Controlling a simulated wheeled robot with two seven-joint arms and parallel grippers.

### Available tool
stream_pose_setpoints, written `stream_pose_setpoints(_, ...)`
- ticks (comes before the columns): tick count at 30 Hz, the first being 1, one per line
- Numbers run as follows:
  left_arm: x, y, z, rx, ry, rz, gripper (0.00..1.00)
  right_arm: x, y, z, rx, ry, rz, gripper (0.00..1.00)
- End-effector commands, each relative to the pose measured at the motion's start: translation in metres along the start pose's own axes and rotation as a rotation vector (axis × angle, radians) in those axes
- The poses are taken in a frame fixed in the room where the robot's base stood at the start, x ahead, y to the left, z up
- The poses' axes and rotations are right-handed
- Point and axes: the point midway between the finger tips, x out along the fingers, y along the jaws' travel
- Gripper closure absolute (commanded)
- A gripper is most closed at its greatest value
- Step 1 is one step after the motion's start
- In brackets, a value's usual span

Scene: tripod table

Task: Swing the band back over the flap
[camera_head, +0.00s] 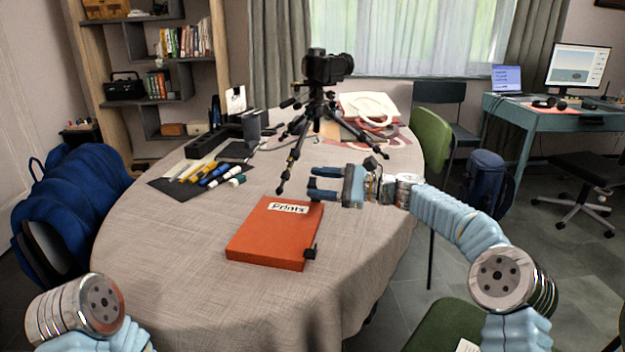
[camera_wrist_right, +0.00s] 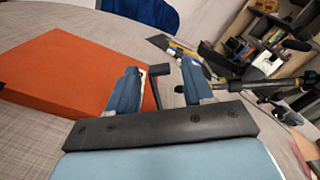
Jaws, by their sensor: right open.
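An orange box (camera_head: 268,240) labelled "Prints" lies flat on the table, its lid looking closed. A small black piece (camera_head: 310,252), perhaps the band, sticks out at its near right corner. I cannot make out a separate flap. My right gripper (camera_head: 314,184) is open and empty, above the table just beyond the box's far right corner, its fingers pointing left. In the right wrist view the box (camera_wrist_right: 70,75) is at the left, and a dark upright piece (camera_wrist_right: 156,90) shows between the open fingers (camera_wrist_right: 162,82). My left gripper is out of view.
A black tripod with a camera (camera_head: 316,110) stands behind my right gripper, one leg close by. Pens (camera_head: 205,172) on a dark mat are at the left, a white bag (camera_head: 370,106) at the back. The cloth-covered table (camera_head: 180,240) is clear left of the box.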

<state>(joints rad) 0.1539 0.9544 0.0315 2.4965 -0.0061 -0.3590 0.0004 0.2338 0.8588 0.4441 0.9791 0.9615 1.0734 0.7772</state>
Motion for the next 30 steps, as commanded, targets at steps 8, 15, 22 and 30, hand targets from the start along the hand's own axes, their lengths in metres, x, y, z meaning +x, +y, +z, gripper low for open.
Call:
stream_pose_setpoints(8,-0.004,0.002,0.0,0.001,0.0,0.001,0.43,0.021,0.0,0.0,0.0,0.001,-0.001,0.49)
stream_pose_setpoints(15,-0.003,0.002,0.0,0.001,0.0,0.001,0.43,0.021,0.0,0.0,0.0,0.001,-0.001,0.5)
stream_pose_setpoints(22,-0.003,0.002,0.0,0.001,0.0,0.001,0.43,0.021,0.0,0.0,0.0,0.001,-0.001,0.86)
stream_pose_setpoints(30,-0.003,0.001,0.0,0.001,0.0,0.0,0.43,0.021,0.0,0.0,-0.002,0.001,0.0,0.87)
